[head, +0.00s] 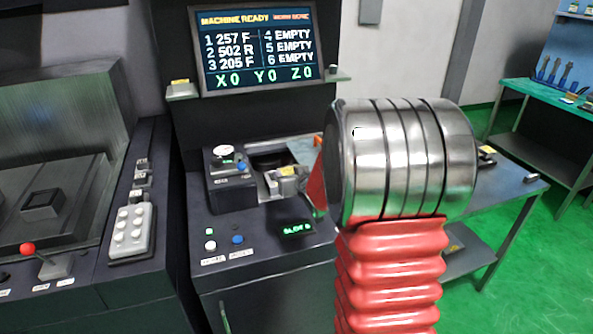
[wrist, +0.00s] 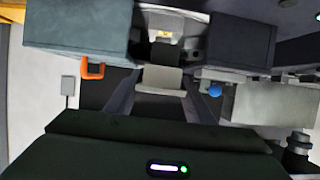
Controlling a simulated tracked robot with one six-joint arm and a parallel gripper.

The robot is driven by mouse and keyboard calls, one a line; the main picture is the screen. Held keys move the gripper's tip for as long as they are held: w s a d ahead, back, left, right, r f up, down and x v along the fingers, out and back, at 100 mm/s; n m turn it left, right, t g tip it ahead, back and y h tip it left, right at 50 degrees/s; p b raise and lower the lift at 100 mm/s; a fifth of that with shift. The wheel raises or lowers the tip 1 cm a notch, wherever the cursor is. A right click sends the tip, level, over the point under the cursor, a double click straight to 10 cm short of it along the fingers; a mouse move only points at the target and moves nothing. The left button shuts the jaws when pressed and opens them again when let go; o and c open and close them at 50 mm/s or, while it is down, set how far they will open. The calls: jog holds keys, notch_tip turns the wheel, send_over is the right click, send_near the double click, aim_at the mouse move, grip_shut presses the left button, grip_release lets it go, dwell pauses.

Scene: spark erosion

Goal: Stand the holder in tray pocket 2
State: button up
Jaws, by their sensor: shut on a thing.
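In the wrist view, my gripper (wrist: 157,98) has two dark fingers closed on a pale grey block, which I take to be the holder (wrist: 160,79). A yellow label shows just beyond that block; I cannot tell whether it belongs to it. In the head view, my silver wrist rings and red bellows cover much of the right half, and I cannot make out the fingers there. A grey metal piece with a yellow label (head: 287,172) shows on or above the machine's front; I cannot tell whether it is the held holder. I cannot make out the tray or pocket 2.
A screen (head: 257,48) lists three filled slots and slots 4 to 6 empty. A console with buttons (head: 238,239) stands below it. A blue-grey table (head: 510,185) with small items is partly behind my arm. An orange handle (wrist: 93,70) shows in the wrist view. Green floor is open at right.

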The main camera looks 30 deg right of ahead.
jog(key=s+a+n+y, duration=0.1)
jog(key=a, duration=1.2)
jog(key=s+a+n+y, duration=0.1)
jog(key=s+a+y, duration=0.1)
jog(key=a, duration=1.1)
jog(key=shift+s+a+r+n, duration=0.3)
jog(key=shift+a+r+n, duration=0.05)
jog(key=shift+a+n, duration=0.05)
